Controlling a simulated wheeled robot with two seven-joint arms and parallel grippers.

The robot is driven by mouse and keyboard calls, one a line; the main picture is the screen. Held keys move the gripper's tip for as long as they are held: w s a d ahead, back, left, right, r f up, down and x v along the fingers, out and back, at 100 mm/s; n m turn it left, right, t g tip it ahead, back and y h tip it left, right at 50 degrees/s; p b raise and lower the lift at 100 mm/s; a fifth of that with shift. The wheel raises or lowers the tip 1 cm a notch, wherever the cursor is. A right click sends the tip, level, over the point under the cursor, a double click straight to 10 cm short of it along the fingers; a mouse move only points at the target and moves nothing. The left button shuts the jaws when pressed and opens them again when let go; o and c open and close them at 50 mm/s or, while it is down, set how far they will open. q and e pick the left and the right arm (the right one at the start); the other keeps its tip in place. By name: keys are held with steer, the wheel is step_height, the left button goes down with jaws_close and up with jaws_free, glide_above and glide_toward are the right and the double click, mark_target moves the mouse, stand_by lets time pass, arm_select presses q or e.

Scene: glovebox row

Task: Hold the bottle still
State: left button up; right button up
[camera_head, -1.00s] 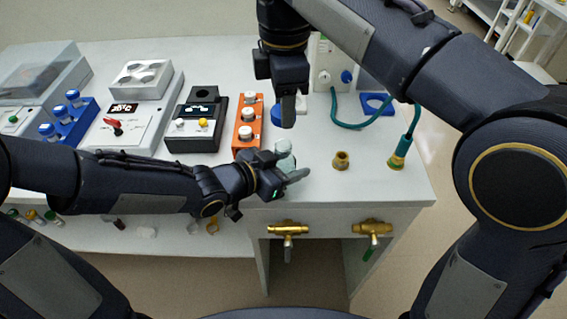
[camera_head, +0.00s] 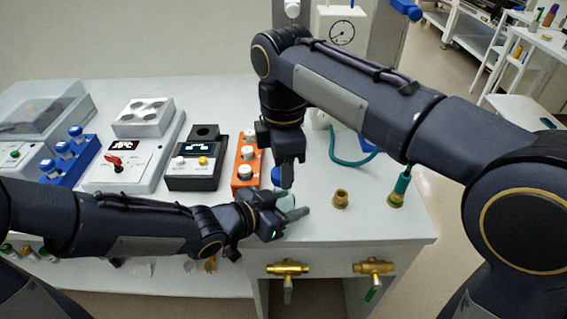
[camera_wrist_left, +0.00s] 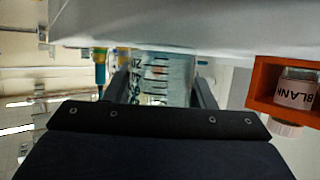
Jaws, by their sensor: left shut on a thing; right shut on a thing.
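The clear bottle (camera_head: 287,203) stands near the front edge of the bench, partly hidden by my left gripper. My left gripper (camera_head: 291,211) is shut around its side. In the left wrist view the clear bottle with dark graduation marks (camera_wrist_left: 160,78) sits between the two fingers (camera_wrist_left: 162,88). My right gripper (camera_head: 285,182) points down just above and behind the bottle. It is shut on a blue cap (camera_head: 276,176), mostly hidden by the finger. I cannot tell whether the cap touches the bottle's mouth.
An orange rack (camera_head: 237,180) with white-capped vials stands just left of the bottle. A black device (camera_head: 194,182) is further left. Brass fittings (camera_head: 340,200) stand to the right, with brass valves (camera_head: 287,268) on the front face.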

steer(key=shift+f, duration=0.85)
steer(key=shift+f, duration=0.55)
steer(key=o, duration=0.9)
steer(key=shift+r, duration=2.3)
steer(key=shift+c, duration=0.2)
steer(key=n, duration=0.2)
steer(key=r+n, duration=0.1)
steer(key=n, duration=0.1)
steer(key=shift+r+n, duration=0.1)
steer(key=shift+n, duration=0.2)
steer(key=n, duration=0.2)
steer(key=r+n, duration=0.1)
steer(key=n, duration=0.3)
steer(key=shift+r+n, duration=0.4)
